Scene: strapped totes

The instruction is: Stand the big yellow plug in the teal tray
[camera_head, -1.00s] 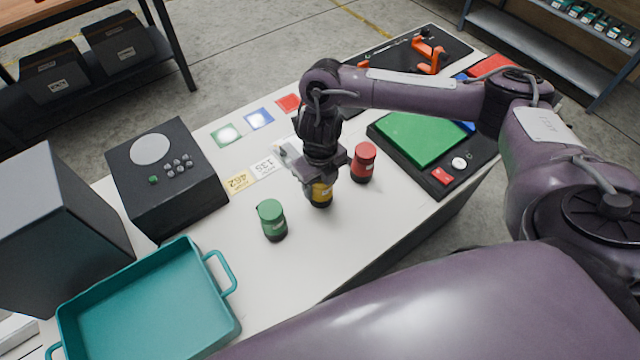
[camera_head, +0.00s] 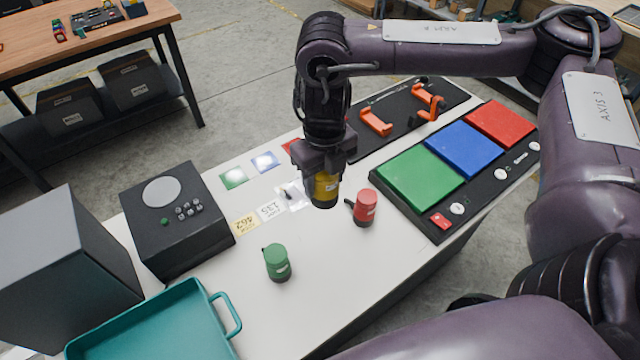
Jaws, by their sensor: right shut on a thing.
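The big yellow plug (camera_head: 324,190) is held upright in my right gripper (camera_head: 325,172), which is shut on its upper part. My left gripper is not in view.
A green plug (camera_head: 277,262) stands between the yellow plug and the tray. A red plug (camera_head: 365,207) stands just right of the yellow one. A black box with buttons (camera_head: 178,222) and a tall grey box (camera_head: 62,275) stand at left. A colour-pad panel (camera_head: 420,178) lies at right.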

